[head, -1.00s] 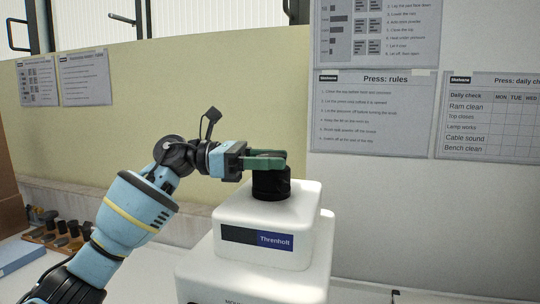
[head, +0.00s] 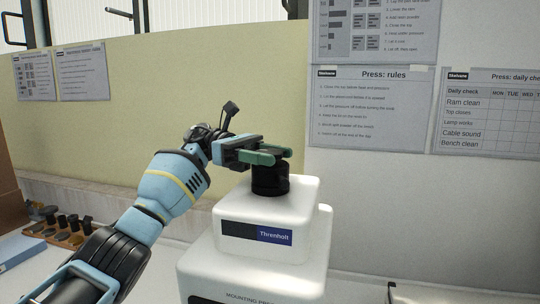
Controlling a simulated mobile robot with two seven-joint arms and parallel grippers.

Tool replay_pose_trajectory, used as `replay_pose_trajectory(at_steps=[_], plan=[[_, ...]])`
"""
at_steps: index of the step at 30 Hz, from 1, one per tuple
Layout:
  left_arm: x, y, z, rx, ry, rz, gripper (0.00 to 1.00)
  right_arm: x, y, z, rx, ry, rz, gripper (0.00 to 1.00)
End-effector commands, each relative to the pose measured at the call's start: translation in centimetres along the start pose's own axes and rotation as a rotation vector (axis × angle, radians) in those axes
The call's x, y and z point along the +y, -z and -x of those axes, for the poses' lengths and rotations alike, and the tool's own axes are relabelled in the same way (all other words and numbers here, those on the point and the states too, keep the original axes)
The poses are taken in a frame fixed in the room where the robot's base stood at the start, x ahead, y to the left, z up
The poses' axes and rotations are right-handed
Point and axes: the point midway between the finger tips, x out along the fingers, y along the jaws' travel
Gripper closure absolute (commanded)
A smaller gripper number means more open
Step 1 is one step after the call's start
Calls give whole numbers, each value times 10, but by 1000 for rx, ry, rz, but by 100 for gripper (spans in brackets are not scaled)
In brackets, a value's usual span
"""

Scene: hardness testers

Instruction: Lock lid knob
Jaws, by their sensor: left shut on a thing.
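The lid knob (head: 270,181) is a black round cylinder on top of the white press (head: 262,214), which bears a "Threnholt" label. My left gripper (head: 276,154) comes in from the left, level, with its green fingers at the top of the knob. The fingers are shut on the knob and hide its upper part. My right gripper is not in view.
A wooden rack (head: 62,232) with several dark pieces stands at the left on the white bench. A blue flat object (head: 20,252) lies in front of it. A white tray-like edge (head: 440,291) shows at the lower right. Posters hang on the wall behind.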

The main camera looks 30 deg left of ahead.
Motion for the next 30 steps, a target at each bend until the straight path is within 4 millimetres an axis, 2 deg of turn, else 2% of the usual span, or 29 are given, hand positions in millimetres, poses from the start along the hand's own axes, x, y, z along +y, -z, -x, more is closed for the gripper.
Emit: replay_pose_trajectory(at_steps=[12, 13, 17, 26, 30], plan=[[0, 0, 0, 0, 8, 0, 76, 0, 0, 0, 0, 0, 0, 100], [0, 0, 0, 0, 8, 0, 49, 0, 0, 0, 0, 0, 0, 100], [0, 0, 0, 0, 7, 1, 32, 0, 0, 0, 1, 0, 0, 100], [0, 0, 0, 0, 6, 1, 31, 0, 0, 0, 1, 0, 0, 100], [0, 0, 8, 0, 4, 1, 31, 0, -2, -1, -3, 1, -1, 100]])
